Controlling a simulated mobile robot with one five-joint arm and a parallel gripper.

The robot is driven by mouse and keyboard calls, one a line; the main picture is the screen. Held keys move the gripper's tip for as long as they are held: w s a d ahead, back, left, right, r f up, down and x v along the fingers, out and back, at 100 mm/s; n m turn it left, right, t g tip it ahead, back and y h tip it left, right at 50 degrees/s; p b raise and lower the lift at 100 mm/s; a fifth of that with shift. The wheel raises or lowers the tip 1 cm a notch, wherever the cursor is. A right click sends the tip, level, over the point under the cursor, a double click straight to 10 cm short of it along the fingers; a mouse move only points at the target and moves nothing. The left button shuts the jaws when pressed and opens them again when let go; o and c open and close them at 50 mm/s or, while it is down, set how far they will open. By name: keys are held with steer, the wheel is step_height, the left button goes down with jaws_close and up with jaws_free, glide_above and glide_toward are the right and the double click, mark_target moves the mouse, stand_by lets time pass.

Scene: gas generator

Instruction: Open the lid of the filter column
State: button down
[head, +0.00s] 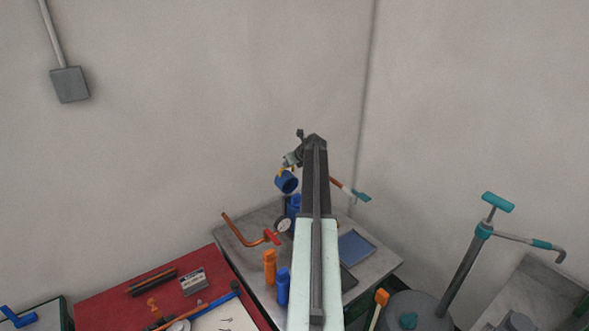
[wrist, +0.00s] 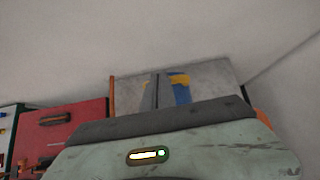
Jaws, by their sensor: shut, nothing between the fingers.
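A blue, cup-like lid (head: 287,182) with yellow parts at its edge shows just left of my arm, tilted above the blue filter column (head: 294,204). The column stands on the grey table and is partly hidden by my arm. Whether lid and column are joined cannot be made out. In the wrist view, a blue piece with a yellow top (wrist: 182,92) shows just right of my gripper (wrist: 156,78). The grey fingers are together with nothing between them. Contact with the blue piece cannot be told. In the head view, the fingertips are unclear.
On the grey table (head: 250,222) are a round gauge (head: 284,225), a bent copper pipe (head: 246,234), orange (head: 269,266) and blue (head: 283,286) cylinders, and a blue tray (head: 356,247). A red bench (head: 110,295) holds tools at left. A teal-handled pump (head: 460,270) stands right. Walls rise behind.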

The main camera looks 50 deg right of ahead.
mark_target(283, 172)
steer(key=shift+w+d+f, duration=0.1)
steer(key=shift+w+d, duration=0.15)
steer(key=shift+w, duration=0.45)
steer(key=shift+w+d+r, duration=0.1)
steer(key=shift+w+d, duration=0.15)
steer(key=shift+w, duration=0.45)
steer(key=shift+w+d+f, duration=0.1)
steer(key=shift+w+d, duration=0.15)
steer(key=shift+w, duration=0.45)
step_height(283, 172, up, 10)
steer(key=s+p, duration=0.1)
steer(key=p, duration=0.8)
steer(key=shift+s+a+p, duration=0.15)
steer(key=shift+s+p, duration=0.15)
steer(key=shift+w+f, duration=0.1)
